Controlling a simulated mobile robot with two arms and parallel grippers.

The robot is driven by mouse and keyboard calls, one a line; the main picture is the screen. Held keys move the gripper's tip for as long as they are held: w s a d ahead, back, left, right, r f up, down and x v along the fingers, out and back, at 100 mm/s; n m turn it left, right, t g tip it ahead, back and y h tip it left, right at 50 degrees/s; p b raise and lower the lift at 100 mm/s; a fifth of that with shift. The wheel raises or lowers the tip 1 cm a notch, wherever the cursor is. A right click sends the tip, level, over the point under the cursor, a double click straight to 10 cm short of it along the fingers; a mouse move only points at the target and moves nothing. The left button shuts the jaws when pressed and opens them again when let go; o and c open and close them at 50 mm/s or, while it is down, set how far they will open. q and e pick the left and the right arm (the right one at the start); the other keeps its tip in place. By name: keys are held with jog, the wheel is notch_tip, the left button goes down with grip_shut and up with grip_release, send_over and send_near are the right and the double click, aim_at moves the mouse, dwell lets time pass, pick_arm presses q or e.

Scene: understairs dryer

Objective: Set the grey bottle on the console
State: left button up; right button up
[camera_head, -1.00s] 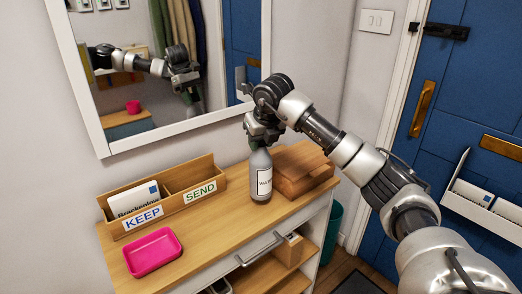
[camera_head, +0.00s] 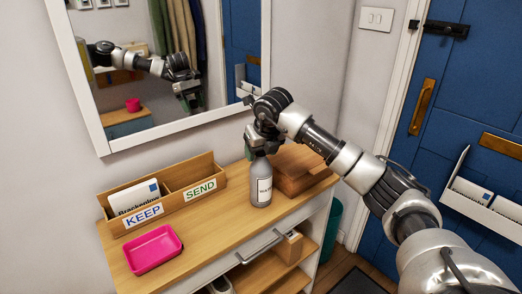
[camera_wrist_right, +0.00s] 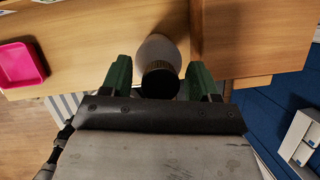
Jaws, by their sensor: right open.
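The grey bottle (camera_head: 261,184) stands upright on the wooden console (camera_head: 222,222), right of its middle, with a white label facing front. My right gripper (camera_head: 257,145) is directly above it, with its fingers around the bottle's top. In the right wrist view the bottle's dark cap (camera_wrist_right: 160,80) sits between my two green fingers (camera_wrist_right: 160,78), with a gap on each side. The right gripper is open. The left gripper is in no view.
A wooden box (camera_head: 296,168) stands close beside the bottle on the right. A KEEP/SEND letter rack (camera_head: 178,197) and a pink tray (camera_head: 153,249) are to the left. A mirror (camera_head: 165,80) hangs behind. The console's front middle is clear.

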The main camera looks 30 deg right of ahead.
jog(key=shift+r, duration=0.1)
jog(key=v, duration=1.2)
